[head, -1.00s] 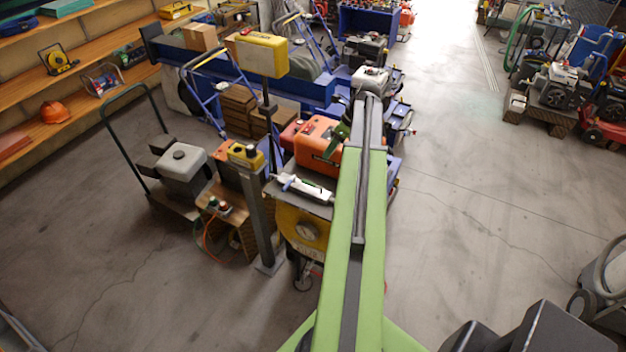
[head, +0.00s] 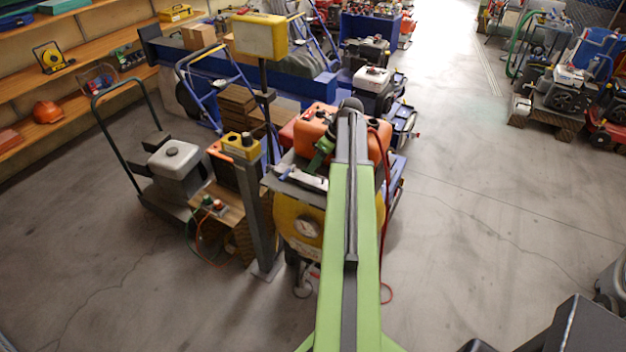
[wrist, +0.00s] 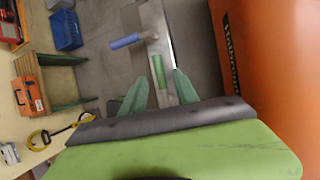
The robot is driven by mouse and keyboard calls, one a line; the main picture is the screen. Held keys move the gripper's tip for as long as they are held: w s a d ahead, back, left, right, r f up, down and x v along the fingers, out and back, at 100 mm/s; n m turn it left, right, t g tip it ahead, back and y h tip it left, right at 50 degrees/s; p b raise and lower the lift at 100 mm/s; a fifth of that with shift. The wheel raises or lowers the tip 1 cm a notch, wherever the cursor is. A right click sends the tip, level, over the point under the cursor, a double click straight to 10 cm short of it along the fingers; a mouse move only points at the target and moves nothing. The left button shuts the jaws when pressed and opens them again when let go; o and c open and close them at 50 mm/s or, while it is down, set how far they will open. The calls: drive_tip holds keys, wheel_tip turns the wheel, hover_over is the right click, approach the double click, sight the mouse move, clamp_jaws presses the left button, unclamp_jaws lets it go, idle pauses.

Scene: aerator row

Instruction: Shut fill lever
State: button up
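In the wrist view a grey metal strip (wrist: 158,32) carries two levers. The blue-handled lever (wrist: 126,41) sticks out to the left across the strip. The green-handled lever (wrist: 158,72) lies along the strip. I cannot tell which one is the fill lever. My gripper (wrist: 156,86) has its two green fingers apart, one on each side of the green handle's lower end. Whether they touch it is unclear. In the head view my gripper (head: 320,158) is partly hidden by my arm, above the bench with the pale fitting (head: 300,178). The levers are too small to tell there.
An orange machine (head: 316,131) stands close by and fills the right of the wrist view (wrist: 268,70). Open floor (head: 480,230) lies to the right.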

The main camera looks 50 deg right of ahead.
drive_tip(key=shift+b+x, duration=0.45)
drive_tip(key=shift+x, duration=0.6)
drive_tip(key=shift+c, duration=0.5)
clamp_jaws()
